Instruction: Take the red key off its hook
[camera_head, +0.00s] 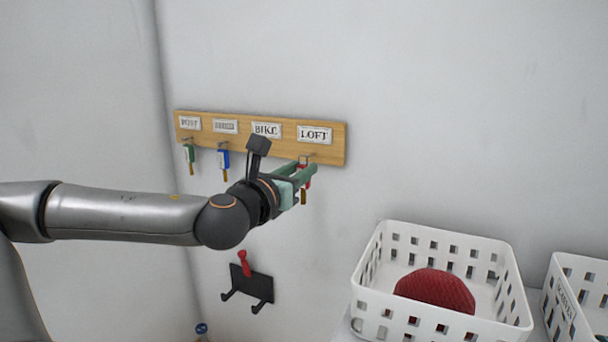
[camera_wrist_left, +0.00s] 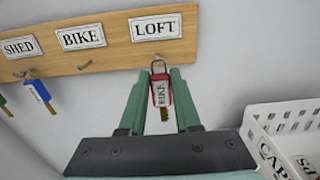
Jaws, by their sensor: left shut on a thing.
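The red key (camera_head: 304,184) is at the hook under the LOFT label, on the right end of a wooden key board (camera_head: 337,142). In the left wrist view the red key (camera_wrist_left: 160,92) shows a tag reading BIKE, and its loop is up at the hook. My left gripper (camera_head: 305,172) has its green fingers on either side of the red key and is shut on it. The fingers (camera_wrist_left: 160,85) also show in the wrist view. My right gripper is not in view.
A green key (camera_head: 189,153) and a blue key (camera_head: 223,159) hang to the left; the BIKE hook (camera_wrist_left: 84,65) is empty. Below are a dark hook rack (camera_head: 252,284) with a red item (camera_head: 243,263), and white baskets (camera_head: 440,236) at right, one holding a red object (camera_head: 435,289).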

